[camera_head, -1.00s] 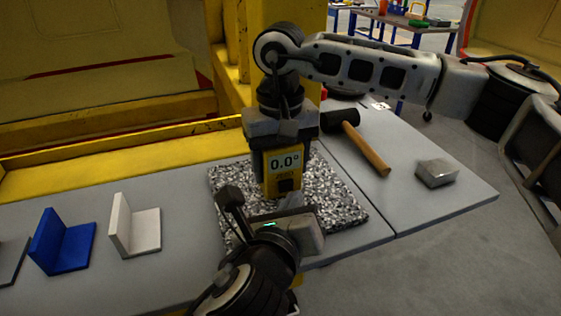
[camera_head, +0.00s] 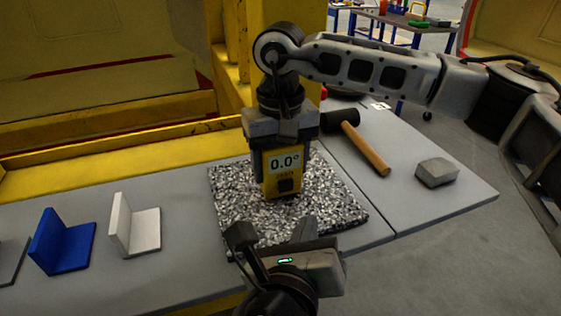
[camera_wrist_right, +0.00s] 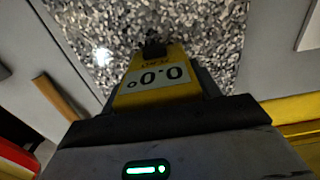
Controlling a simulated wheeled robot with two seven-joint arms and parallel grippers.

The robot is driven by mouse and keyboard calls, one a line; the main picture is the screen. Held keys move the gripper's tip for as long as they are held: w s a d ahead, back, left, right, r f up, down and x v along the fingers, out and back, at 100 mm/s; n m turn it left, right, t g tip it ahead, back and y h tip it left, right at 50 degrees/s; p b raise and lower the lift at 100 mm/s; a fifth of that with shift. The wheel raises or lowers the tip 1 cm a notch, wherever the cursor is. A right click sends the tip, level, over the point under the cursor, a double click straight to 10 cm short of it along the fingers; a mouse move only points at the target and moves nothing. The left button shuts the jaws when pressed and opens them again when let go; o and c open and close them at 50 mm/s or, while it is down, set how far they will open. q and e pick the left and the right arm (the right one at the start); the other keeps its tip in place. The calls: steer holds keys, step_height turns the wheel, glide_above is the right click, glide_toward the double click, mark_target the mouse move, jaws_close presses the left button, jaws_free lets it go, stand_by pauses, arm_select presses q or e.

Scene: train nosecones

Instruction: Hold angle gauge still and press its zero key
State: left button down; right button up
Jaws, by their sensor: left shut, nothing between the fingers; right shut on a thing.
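The angle gauge (camera_head: 270,185) is yellow and stands upright on a speckled granite plate (camera_head: 235,205). Its display (camera_head: 284,164) reads 0.0°, and a dark square key (camera_head: 287,186) sits below it. My right gripper (camera_head: 284,152) is shut on the gauge from above, one finger on each side. The gauge (camera_wrist_right: 150,97) and its upside-down reading also show in the right wrist view. My left gripper (camera_head: 304,230) is shut and empty, in front of the gauge near the plate's front edge, with a visible gap to the key.
A mallet (camera_head: 365,148) with a wooden handle and a grey block (camera_head: 436,172) lie on the right of the table. A white angle piece (camera_head: 140,230) and a blue one (camera_head: 65,245) stand on the left. A yellow frame (camera_head: 110,140) runs behind.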

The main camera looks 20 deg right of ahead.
steer(key=o, duration=0.9)
steer(key=shift+r, duration=0.1)
